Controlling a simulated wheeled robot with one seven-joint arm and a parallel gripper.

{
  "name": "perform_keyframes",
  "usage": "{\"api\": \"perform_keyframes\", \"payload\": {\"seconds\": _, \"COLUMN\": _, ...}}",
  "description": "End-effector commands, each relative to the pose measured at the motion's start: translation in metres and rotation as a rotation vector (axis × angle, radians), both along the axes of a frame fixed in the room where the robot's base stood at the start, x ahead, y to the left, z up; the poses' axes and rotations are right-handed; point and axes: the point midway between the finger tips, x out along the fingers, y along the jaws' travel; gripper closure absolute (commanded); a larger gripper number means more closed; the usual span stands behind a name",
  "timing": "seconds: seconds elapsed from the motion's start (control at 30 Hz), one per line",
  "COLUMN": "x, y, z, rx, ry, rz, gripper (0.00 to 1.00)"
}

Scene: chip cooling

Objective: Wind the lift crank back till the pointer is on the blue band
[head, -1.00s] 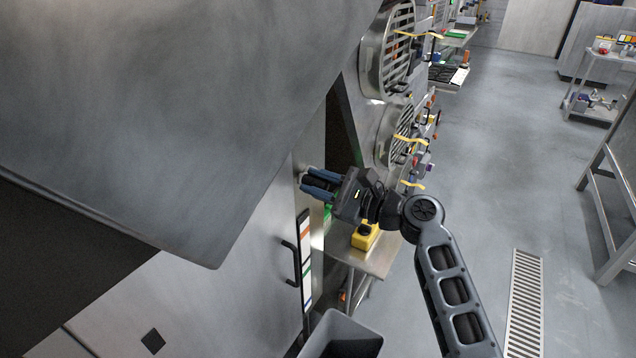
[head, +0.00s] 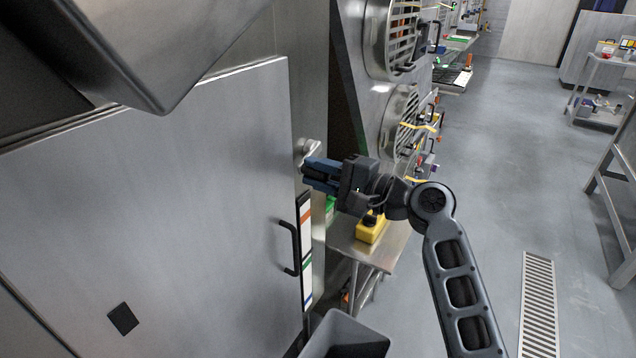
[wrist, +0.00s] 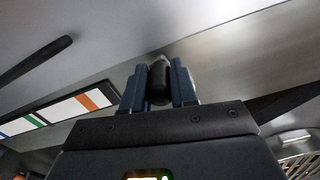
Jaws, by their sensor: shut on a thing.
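The lift crank shows as a pale metal hub (head: 310,147) on the narrow steel panel right of the big door. My gripper (head: 308,175) is just below the hub. In the wrist view its blue fingers are shut on the crank's dark rounded grip (wrist: 159,84). The banded scale (head: 307,238) is an upright white strip with orange, green and blue bands, below the gripper. It also shows slanted in the wrist view (wrist: 60,113). I cannot make out the pointer in either view.
A steel door (head: 170,210) with a black handle (head: 291,248) stands left of the scale. A steel hopper-like body (head: 160,45) overhangs at upper left. A yellow box (head: 371,228) sits on a small steel table (head: 385,255). A grey bin (head: 350,330) stands below. Open floor lies right.

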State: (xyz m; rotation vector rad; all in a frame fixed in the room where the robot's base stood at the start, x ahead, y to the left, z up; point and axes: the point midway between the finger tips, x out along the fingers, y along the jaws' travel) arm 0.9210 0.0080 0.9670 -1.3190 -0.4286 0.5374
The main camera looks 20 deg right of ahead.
Motion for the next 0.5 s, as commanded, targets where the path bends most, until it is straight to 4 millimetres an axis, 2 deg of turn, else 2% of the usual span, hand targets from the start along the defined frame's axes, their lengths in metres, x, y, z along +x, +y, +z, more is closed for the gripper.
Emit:
{"api": "perform_keyframes", "payload": {"seconds": 0.03, "x": 0.001, "y": -0.004, "z": -0.011, "rx": -0.037, "ry": -0.026, "rz": -0.007, "gripper": 1.0}}
{"api": "perform_keyframes", "payload": {"seconds": 0.5, "x": 0.007, "y": -0.014, "z": -0.03, "rx": -0.399, "ry": -0.288, "rz": -0.008, "gripper": 1.0}}
